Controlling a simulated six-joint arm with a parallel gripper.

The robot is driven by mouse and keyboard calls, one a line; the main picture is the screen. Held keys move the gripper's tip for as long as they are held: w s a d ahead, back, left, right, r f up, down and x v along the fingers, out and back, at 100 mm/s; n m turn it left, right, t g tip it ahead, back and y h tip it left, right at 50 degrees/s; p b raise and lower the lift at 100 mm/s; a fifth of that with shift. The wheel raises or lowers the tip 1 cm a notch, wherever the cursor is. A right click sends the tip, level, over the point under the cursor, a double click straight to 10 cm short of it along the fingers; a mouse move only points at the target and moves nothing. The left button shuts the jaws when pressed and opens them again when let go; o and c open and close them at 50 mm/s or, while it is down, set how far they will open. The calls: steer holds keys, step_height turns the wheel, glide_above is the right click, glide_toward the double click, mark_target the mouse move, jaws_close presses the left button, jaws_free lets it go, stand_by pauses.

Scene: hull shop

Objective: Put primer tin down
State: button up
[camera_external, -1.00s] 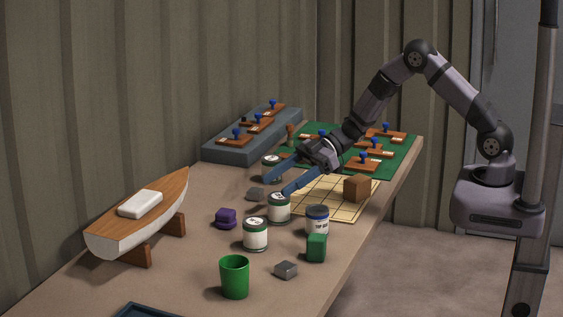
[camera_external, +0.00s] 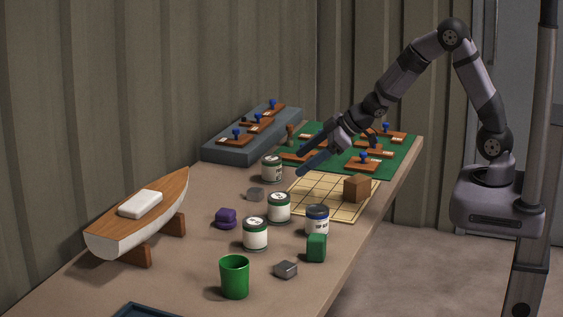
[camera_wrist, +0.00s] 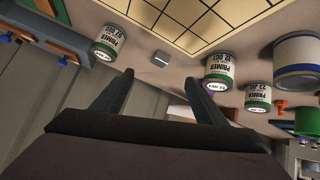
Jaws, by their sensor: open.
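Three white primer tins with green bands stand upright on the bench: a far one (camera_external: 272,169), a middle one (camera_external: 279,208) and a near one (camera_external: 255,234). My gripper (camera_external: 303,162) is open and empty, raised above the bench near the far edge of the gridded sheet, apart from every tin. In the wrist view, its two fingers (camera_wrist: 158,80) are spread with nothing between them. Labels reading PRIMER show there on one tin at the left (camera_wrist: 106,43) and two at the right (camera_wrist: 219,71) (camera_wrist: 258,97).
A blue-lidded tin (camera_external: 317,221), green block (camera_external: 316,248), green cup (camera_external: 235,278), purple piece (camera_external: 226,218) and grey blocks (camera_external: 255,194) (camera_external: 286,270) stand around the tins. A brown block (camera_external: 357,189) sits on the gridded sheet (camera_external: 313,207). A boat model (camera_external: 120,230) stands left.

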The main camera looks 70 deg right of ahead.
steer(key=s+d+m+g+h, duration=0.1)
steer(key=s, duration=0.4)
steer(key=s+d+f+m+g+h, duration=0.1)
steer(key=s+g, duration=0.1)
steer(key=s, duration=0.3)
steer(key=s+d+f+m+g, duration=0.1)
steer(key=s+d+g, duration=0.1)
steer(key=s, duration=0.4)
steer(key=shift+s+f+m+h, duration=0.1)
steer(key=shift+f+m+h, duration=0.1)
steer(key=shift+m+h, duration=0.15)
steer(key=s+a+g, duration=0.2)
steer(key=s, duration=0.5)
steer(key=s+a+f+m+g+y, duration=0.1)
steer(key=s+g, duration=0.1)
steer(key=s, duration=0.5)
steer(key=shift+s+a, duration=0.35)
step_height(320, 180, up, 3)
steer(key=p, duration=0.3)
steer(key=shift+r, duration=0.2)
steer(key=shift+o, duration=0.4)
